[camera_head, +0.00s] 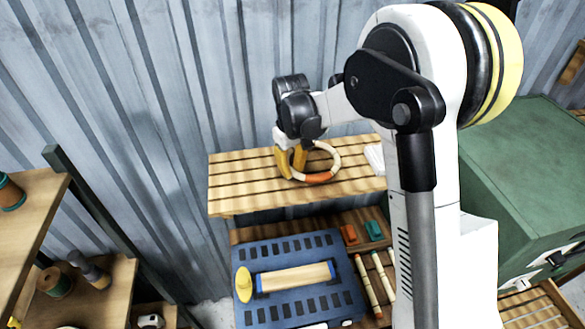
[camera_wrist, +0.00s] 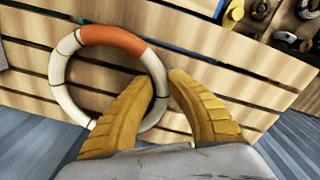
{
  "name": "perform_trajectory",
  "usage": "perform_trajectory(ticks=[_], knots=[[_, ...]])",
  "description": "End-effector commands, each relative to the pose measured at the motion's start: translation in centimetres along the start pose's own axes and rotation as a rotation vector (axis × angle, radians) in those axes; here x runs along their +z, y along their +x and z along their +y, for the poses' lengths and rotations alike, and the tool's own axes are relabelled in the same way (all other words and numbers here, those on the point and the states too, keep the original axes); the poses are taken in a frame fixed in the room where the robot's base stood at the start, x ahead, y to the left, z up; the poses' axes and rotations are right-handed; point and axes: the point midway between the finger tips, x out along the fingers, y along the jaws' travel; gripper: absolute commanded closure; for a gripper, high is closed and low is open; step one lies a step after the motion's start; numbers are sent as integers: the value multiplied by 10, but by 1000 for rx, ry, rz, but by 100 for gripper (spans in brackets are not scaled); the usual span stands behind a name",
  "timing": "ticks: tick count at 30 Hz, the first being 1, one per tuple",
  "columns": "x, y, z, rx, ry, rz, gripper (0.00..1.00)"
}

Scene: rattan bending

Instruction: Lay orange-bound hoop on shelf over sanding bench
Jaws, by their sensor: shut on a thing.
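The orange-bound hoop (camera_head: 319,178) is a cream ring with dark ties and one orange section. It shows over the slatted wooden shelf (camera_head: 232,187), and also in the wrist view (camera_wrist: 112,38), where the slats (camera_wrist: 240,70) lie behind it. My gripper (camera_head: 292,168) has yellow fingers shut on the hoop's rim; in the wrist view the fingertips (camera_wrist: 166,82) are at its right side. The hoop lies nearly flat, at or just above the slats; I cannot tell whether it touches. The fingers hide part of the rim.
Below the shelf is a bench with a blue slotted board (camera_head: 270,252) carrying a wooden roller (camera_head: 295,278). Orange and green blocks (camera_head: 374,231) lie beside it. A pale item (camera_head: 375,158) sits at the shelf's right. A green cabinet (camera_head: 525,180) stands right. The shelf's left part is clear.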

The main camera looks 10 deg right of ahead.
Motion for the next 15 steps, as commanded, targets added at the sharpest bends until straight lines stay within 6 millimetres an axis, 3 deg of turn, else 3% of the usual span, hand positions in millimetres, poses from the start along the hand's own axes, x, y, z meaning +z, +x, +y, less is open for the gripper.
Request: perform_trajectory(ticks=[13, 14, 15], knots=[[0, 11, 0, 0, 0, 0, 100], [0, 10, 0, 0, 0, 0, 72], [0, 9, 0, 0, 0, 0, 63]])
